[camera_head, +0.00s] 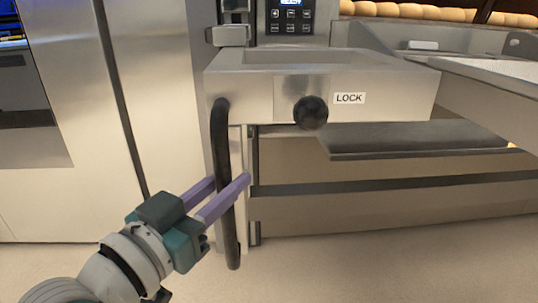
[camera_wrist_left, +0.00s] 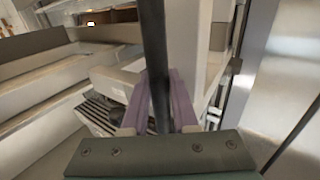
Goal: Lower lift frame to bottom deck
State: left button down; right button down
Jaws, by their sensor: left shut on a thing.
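The lift frame (camera_head: 260,95) is a steel box-like frame with a black round knob (camera_head: 310,112) and a "LOCK" label (camera_head: 349,98) on its front. A long black vertical handle (camera_head: 221,135) curves down from its left end. My left gripper (camera_head: 226,194) has purple fingers on either side of the handle's lower part and is shut on it. The handle also runs between the fingers in the left wrist view (camera_wrist_left: 155,60). My right gripper is in neither view.
Deck oven fronts (camera_head: 380,210) stand behind and below the frame. A control panel (camera_head: 290,18) is above it. A steel tray-like part (camera_head: 490,75) reaches in at the right. Steel cabinet doors (camera_head: 80,100) stand at the left. The floor (camera_head: 350,275) in front looks clear.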

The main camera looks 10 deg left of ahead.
pick_arm(q)
notch_tip(320, 180, down, 22)
jog(key=b, duration=1.6)
jog(key=shift+r, duration=0.25)
jog(key=c, duration=1.1)
grip_release()
jog(key=shift+s, duration=0.1)
jog(key=o, duration=0.3)
jog(key=shift+s+f, duration=0.1)
jog(key=shift+o, duration=0.6)
